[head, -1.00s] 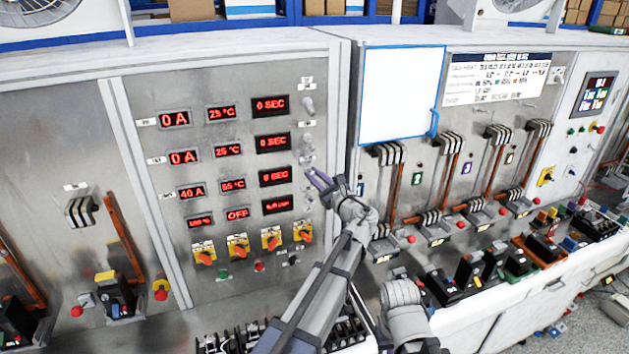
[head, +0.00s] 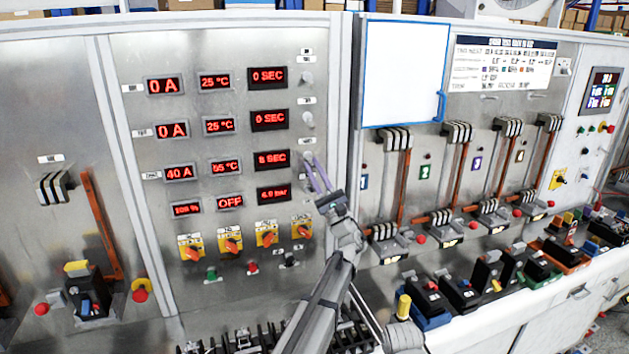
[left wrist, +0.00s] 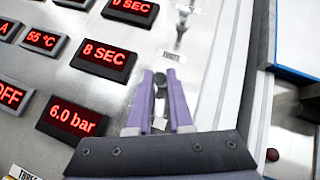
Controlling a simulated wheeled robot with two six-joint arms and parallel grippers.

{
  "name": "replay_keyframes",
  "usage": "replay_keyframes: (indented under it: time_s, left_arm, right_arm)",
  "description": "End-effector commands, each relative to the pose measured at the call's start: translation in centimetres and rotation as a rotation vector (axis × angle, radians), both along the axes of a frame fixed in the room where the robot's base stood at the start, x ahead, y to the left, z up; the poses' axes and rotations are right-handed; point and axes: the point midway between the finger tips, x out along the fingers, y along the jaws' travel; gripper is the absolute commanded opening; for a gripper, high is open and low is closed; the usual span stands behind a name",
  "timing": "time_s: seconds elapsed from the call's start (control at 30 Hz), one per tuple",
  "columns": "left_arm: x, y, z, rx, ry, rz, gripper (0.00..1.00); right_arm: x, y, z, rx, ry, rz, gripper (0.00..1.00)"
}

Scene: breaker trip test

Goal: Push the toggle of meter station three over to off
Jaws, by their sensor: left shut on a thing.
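The toggle of meter station three (left wrist: 160,84) is in the third row, right of the red "8 SEC" display (head: 273,161). In the left wrist view it stands between the two purple fingers of my left gripper (left wrist: 160,103). In the head view my left gripper (head: 316,176) reaches up to it and mostly hides it. The fingers are shut on the toggle. Its exact lever position is hard to make out. My right gripper is not seen.
Two more toggles, the upper one (head: 308,78) and the second one (head: 308,119), sit above in the same column. Yellow-plated rotary switches (head: 266,235) lie below. A white board (head: 404,72) and rows of breakers are on the right cabinet.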

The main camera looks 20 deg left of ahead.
Motion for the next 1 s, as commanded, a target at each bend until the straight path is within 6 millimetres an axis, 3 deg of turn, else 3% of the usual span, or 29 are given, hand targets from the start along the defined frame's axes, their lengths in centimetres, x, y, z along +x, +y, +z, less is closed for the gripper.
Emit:
replay_keyframes:
  time_s: [0.2, 0.7, 0.73, 1.0]
  left_arm:
    - [0.32, -0.03, -0.39, 0.035, -0.046, -0.002, 0.00]
    - [0.26, 0.00, -0.30, 0.043, -0.059, -0.001, 0.00]
    - [0.26, 0.00, -0.30, 0.043, -0.059, -0.001, 0.20]
    - [0.22, 0.05, -0.32, 0.043, -0.059, 0.000, 0.48]
  right_arm:
    - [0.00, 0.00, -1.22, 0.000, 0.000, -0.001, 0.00]
    - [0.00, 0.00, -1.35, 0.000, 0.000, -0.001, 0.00]
    - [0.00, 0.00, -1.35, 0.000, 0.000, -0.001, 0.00]
    - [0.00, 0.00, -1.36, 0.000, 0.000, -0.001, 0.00]
